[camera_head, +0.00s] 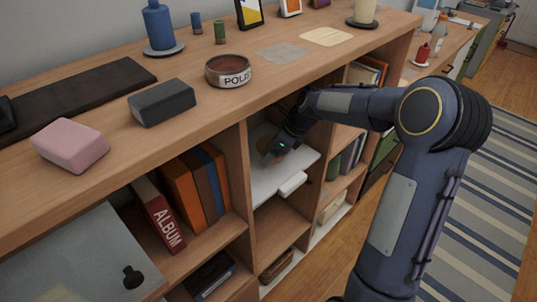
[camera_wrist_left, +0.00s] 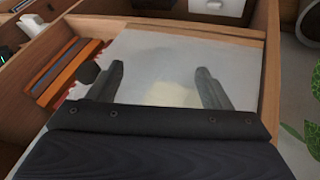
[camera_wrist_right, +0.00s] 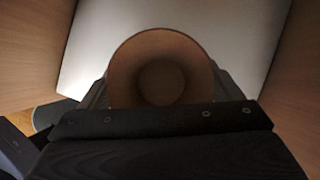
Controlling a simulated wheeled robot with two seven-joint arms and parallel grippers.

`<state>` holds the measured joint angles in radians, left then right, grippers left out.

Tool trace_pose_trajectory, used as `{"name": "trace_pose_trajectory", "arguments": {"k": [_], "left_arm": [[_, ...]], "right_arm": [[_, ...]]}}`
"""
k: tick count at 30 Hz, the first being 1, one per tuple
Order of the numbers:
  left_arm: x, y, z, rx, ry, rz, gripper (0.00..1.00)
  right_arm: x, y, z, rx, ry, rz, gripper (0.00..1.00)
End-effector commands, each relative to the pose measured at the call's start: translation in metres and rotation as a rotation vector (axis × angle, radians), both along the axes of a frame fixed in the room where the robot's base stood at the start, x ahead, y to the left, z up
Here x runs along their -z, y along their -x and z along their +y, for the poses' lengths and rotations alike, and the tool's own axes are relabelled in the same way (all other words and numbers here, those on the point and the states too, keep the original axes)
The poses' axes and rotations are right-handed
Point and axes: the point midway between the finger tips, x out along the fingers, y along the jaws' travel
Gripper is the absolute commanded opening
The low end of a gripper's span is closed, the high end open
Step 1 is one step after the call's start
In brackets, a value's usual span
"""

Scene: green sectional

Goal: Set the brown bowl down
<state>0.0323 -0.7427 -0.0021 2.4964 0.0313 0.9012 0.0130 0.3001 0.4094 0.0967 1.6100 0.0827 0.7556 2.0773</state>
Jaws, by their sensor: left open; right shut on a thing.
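The brown bowl (camera_wrist_right: 160,50) fills the middle of the right wrist view, its round opening facing that camera. My right gripper (camera_head: 272,155) reaches into an open shelf compartment in the head view and is shut on the bowl. In the head view only a small brown patch of the bowl (camera_head: 290,138) shows by the gripper. A white board (camera_head: 262,187) lies below the gripper in that compartment; I cannot tell whether the bowl touches it. My left gripper (camera_wrist_left: 158,76) is open and empty in front of a grey panel (camera_wrist_left: 150,50); it is out of the head view.
Wooden side walls (camera_wrist_right: 290,110) stand close on both sides of my right gripper. A white block (camera_head: 293,183) lies at the board's front edge. Books (camera_head: 195,190) fill the compartment to the left.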

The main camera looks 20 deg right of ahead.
Motion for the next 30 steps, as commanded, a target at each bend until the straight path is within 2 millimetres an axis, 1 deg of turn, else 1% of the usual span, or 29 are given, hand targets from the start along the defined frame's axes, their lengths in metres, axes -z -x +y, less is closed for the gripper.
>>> {"name": "trace_pose_trajectory", "arguments": {"k": [4, 6, 9, 12, 23, 24, 27, 30], "left_arm": [[-0.001, 0.0, 0.0, 0.0, 0.0, 0.0, 0.73], [-0.002, 0.0, 0.0, 0.0, 0.0, 0.0, 0.73], [0.002, 0.0, 0.0, 0.0, 0.0, 0.0, 0.73], [0.002, 0.0, 0.0, 0.0, 0.0, 0.0, 0.73], [0.003, 0.0, 0.0, 0.0, 0.0, 0.0, 0.73], [0.003, 0.0, 0.0, 0.0, 0.0, 0.0, 0.73], [0.003, 0.0, 0.0, 0.0, 0.0, 0.0, 0.73], [0.003, 0.0, 0.0, 0.0, 0.0, 0.0, 0.73]], "right_arm": [[0.0, -0.007, 0.006, -0.002, 0.001, -0.001, 0.59], [0.0, -0.014, 0.013, -0.003, 0.0, 0.0, 0.59], [0.022, -0.011, 0.01, 0.001, -0.002, 0.004, 0.59], [0.034, -0.011, 0.01, 0.0, 0.0, 0.002, 0.59], [0.038, -0.011, 0.01, -0.001, 0.001, 0.0, 0.59], [0.038, -0.011, 0.01, -0.001, 0.0, 0.0, 0.89], [0.038, -0.011, 0.01, -0.001, 0.001, 0.0, 1.0], [0.038, -0.011, 0.01, -0.001, 0.001, 0.0, 1.0]]}}
